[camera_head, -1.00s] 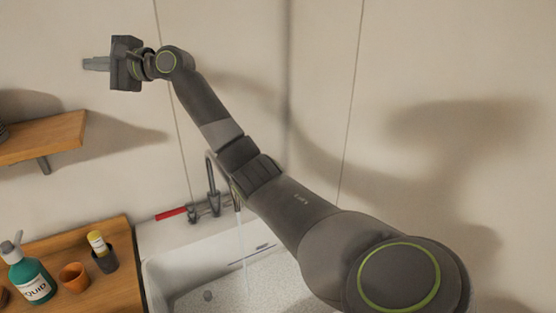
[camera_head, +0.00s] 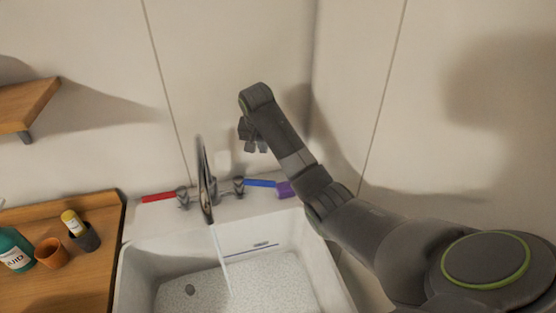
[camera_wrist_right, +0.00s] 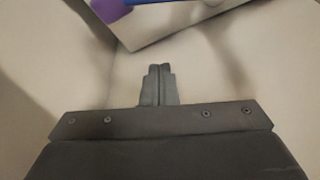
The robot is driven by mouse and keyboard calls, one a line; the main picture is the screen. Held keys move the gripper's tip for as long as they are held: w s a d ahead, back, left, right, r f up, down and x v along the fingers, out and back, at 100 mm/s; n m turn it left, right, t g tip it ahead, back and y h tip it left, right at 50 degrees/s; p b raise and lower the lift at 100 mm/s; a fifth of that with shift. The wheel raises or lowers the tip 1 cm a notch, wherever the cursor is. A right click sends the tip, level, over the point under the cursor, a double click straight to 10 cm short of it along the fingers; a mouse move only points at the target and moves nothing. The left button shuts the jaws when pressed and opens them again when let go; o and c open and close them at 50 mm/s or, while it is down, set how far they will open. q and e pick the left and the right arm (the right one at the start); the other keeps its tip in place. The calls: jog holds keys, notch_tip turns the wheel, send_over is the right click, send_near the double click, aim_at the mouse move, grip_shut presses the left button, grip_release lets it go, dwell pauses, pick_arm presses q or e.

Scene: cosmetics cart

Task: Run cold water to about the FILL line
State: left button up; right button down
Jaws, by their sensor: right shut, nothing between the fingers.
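The white sink (camera_head: 135,282) has a grey tap (camera_head: 204,185) at its back, and a thin stream of water (camera_head: 221,258) falls from the spout into it. Pale speckled water or sink floor fills the bottom; I cannot tell the depth. A dark line with a small mark (camera_head: 262,244) runs on the inner back wall. The blue handle (camera_head: 260,183) is right of the tap and the red handle (camera_head: 158,197) left. My right gripper (camera_head: 256,148) is shut and empty, above the blue handle and apart from it. The wrist view shows its closed fingers (camera_wrist_right: 160,84) and part of the blue handle (camera_wrist_right: 147,2).
A purple object (camera_head: 285,189) lies at the right end of the blue handle. A wooden counter (camera_head: 100,262) at left holds a green bottle (camera_head: 14,252), an orange cup (camera_head: 51,253) and a dark cup (camera_head: 87,239) with a yellow item. A wooden shelf (camera_head: 28,105) hangs above.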

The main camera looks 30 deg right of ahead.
jog(key=x, duration=0.3)
jog(key=p+x, duration=0.1)
jog(key=x, duration=0.5)
jog(key=shift+s+a+f+p, duration=0.15)
jog(key=shift+s+a+p, duration=0.15)
jog(key=shift+p, duration=0.1)
jog(key=s+a+p, duration=0.1)
jog(key=s+p, duration=0.1)
jog(key=shift+a+p, duration=0.3)
jog(key=shift+a, duration=0.1)
jog(key=shift+s+a, duration=0.25)
jog(key=shift+s, duration=0.25)
pick_arm(q)
jog(key=r, duration=0.1)
jog(key=s+r, duration=0.1)
jog(key=r, duration=0.1)
jog(key=s+a+r, duration=0.1)
jog(key=shift+a+r, duration=0.1)
jog(key=shift+r, duration=0.3)
pick_arm(e)
jog(key=shift+a, duration=0.1)
pick_arm(q)
jog(key=shift+f, duration=0.1)
